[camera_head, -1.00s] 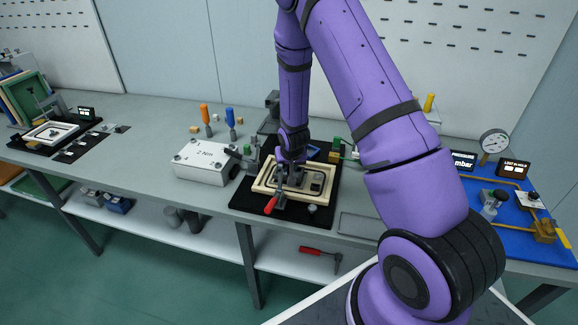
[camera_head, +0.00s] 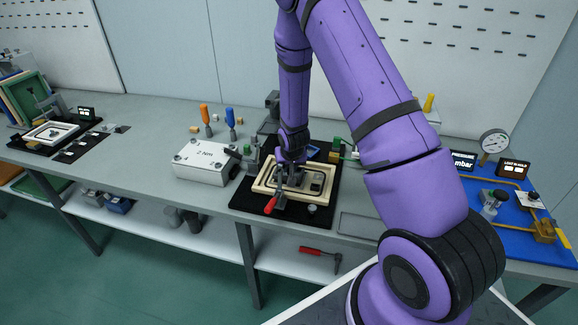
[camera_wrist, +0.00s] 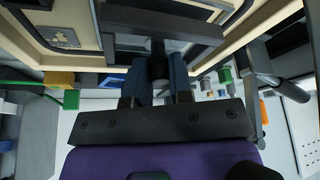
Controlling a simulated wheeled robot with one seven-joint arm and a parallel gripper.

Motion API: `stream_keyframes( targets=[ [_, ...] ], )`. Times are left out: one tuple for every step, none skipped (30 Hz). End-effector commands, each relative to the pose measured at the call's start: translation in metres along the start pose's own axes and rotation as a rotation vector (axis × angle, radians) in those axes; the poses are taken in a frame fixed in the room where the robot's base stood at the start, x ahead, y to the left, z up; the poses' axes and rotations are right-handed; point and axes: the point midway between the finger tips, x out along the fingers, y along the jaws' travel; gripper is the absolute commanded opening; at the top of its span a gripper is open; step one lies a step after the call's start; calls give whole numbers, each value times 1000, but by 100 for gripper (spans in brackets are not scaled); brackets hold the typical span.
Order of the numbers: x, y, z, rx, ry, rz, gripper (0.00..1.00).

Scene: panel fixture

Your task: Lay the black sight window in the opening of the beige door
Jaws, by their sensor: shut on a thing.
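My gripper (camera_head: 289,174) points down over the middle of the door. In the wrist view, the blue fingers of my gripper (camera_wrist: 159,72) are shut on a dark stem under a wide black piece, which appears to be the black sight window (camera_wrist: 165,38). The beige door (camera_wrist: 88,22) frames it on both sides. My gripper hides much of the window in the head view, and I cannot tell whether it touches the door.
A red-handled clamp (camera_head: 271,205) stands at the door's front edge. A white box (camera_head: 203,160) is to the left, with orange and blue screwdrivers behind it. A blue board with a gauge (camera_head: 494,141) is at the far right.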

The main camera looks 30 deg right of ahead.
Motion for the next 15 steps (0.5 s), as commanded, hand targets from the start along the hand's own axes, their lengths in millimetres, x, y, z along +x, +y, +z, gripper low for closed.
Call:
stream_keyframes(
  targets=[
    [1, 0, 0, 0, 0, 0, 0],
    [2, 0, 1, 0, 0, 0, 0],
    [2, 0, 1, 0, -1, 0, 0],
    [3, 0, 1, 0, -1, 0, 0],
    [4, 0, 2, 0, -1, 0, 0],
    [4, 0, 2, 0, -1, 0, 0],
    [5, 0, 2, 0, -1, 0, 0],
    [6, 0, 2, 0, -1, 0, 0],
    [6, 0, 3, 0, -1, 0, 0],
    [7, 0, 3, 0, -1, 0, 0],
    [7, 0, 3, 0, -1, 0, 0],
    [7, 0, 3, 0, -1, 0, 0],
    [7, 0, 3, 0, -1, 0, 0],
    [7, 0, 3, 0, -1, 0, 0],
    [6, 0, 3, 0, -1, 0, 0]
  ],
)
